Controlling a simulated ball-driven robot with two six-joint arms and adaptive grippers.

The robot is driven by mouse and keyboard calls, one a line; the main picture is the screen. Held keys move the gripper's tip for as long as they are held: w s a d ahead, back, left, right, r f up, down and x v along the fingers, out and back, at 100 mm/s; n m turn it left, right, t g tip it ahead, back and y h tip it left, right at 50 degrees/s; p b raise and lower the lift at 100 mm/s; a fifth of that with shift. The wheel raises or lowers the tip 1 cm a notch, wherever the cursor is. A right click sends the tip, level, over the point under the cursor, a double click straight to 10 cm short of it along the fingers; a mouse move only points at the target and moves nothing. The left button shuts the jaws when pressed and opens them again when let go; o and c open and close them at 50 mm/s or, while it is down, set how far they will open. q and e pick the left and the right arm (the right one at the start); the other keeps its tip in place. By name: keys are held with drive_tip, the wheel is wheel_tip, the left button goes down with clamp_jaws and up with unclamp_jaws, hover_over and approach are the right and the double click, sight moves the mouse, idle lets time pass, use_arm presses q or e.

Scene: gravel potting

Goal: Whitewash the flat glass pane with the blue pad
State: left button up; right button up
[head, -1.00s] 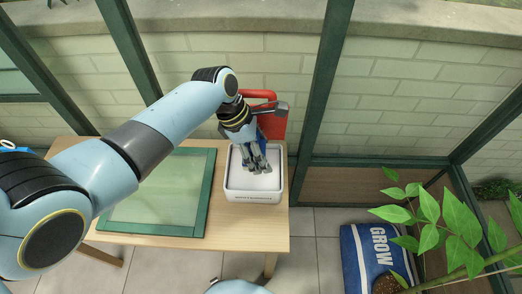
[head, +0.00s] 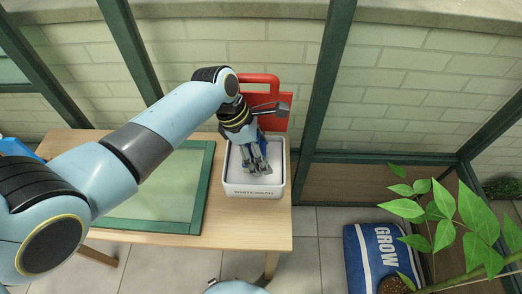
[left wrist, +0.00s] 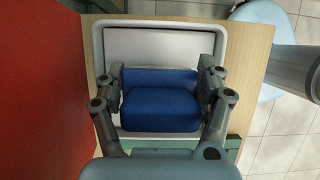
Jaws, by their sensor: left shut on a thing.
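My left gripper (head: 257,170) points down into the white whitewash tray (head: 254,190) on the wooden table. In the left wrist view it is shut on the blue pad (left wrist: 160,105), with one finger at each end of the pad. The pad is over the tray, whose rim shows in the left wrist view (left wrist: 160,23); I cannot tell whether it touches the whitewash. The flat glass pane (head: 150,190) lies in a green frame on the table, left of the tray. My left arm covers part of the pane. My right gripper is out of view.
A red object with a handle (head: 262,78) stands just behind the tray, close to my left wrist. A blue GROW bag (head: 380,250) and a leafy plant (head: 440,215) are at the right. Green frame posts and a brick wall (head: 270,50) stand behind the table (head: 245,228).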

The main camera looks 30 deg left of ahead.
use_arm(q)
drive_tip(key=shift+f, duration=0.5)
idle(0.5)
drive_tip(key=shift+f, duration=0.1)
idle(1.8)
wheel_tip(320, 180, up, 7)
drive_tip(key=p, duration=0.9)
idle(0.5)
